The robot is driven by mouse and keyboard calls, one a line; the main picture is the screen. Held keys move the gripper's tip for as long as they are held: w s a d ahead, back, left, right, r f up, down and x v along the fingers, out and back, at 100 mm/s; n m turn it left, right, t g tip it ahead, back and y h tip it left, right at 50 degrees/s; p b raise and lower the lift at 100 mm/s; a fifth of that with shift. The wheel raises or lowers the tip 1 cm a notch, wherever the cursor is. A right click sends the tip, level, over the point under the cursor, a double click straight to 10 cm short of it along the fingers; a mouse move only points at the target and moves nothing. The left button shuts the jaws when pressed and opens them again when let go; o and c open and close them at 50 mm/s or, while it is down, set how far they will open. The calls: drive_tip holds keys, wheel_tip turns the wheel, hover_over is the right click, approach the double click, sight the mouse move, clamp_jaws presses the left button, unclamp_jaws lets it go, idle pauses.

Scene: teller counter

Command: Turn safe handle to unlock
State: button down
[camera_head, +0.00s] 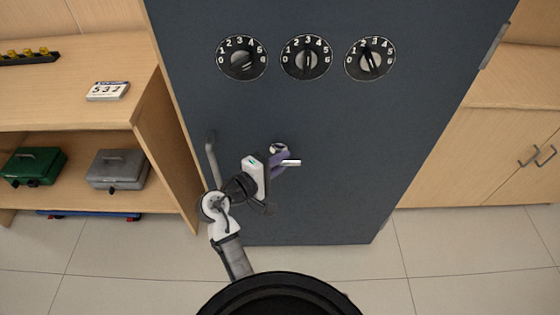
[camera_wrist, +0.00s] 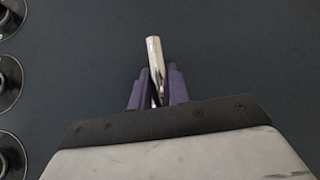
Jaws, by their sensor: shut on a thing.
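The dark blue-grey safe door (camera_head: 340,130) fills the middle of the head view. The safe handle (camera_head: 291,162), a short silver lever, sticks out to the right of my gripper (camera_head: 283,157) in the lower middle of the door. In the wrist view the silver handle (camera_wrist: 154,55) stands between the purple fingers of my gripper (camera_wrist: 160,88). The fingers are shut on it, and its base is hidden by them. Three black numbered dials, left (camera_head: 242,58), middle (camera_head: 306,57) and right (camera_head: 370,58), sit in a row above on the door.
A grey vertical bar handle (camera_head: 212,158) is on the door's left side, close to my arm. A wooden shelf (camera_head: 150,125) stands at left with a green cash box (camera_head: 35,166) and a grey one (camera_head: 117,170). Wooden cabinets (camera_head: 490,150) stand at right.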

drive_tip(key=shift+r+p, duration=0.15)
drive_tip(key=shift+p, duration=0.25)
drive_tip(key=shift+r+m+g+y+p, duration=0.1)
drive_tip(key=shift+m+g+y+p, duration=0.4)
drive_tip(key=shift+m+y+p, duration=0.45)
drive_tip(key=m+g+y+p, duration=0.1)
drive_tip(key=y+p, duration=0.1)
drive_tip(key=p, duration=0.2)
drive_tip(key=shift+m, duration=0.25)
drive_tip(key=m+y+p, duration=0.1)
drive_tip(key=y+p, duration=0.1)
drive_tip(key=p, duration=0.1)
drive_tip(key=shift+g+y, duration=0.3)
drive_tip(key=shift+y, duration=0.05)
drive_tip(key=shift+a+f+m+y+p, duration=0.15)
drive_tip(key=shift+f+m+y+p, duration=0.2)
drive_tip(key=shift+m+y+p, duration=0.5)
drive_tip(key=shift+y, duration=0.25)
drive_tip(key=c, duration=1.3)
unclamp_jaws()
drive_tip(key=shift+p, duration=0.3)
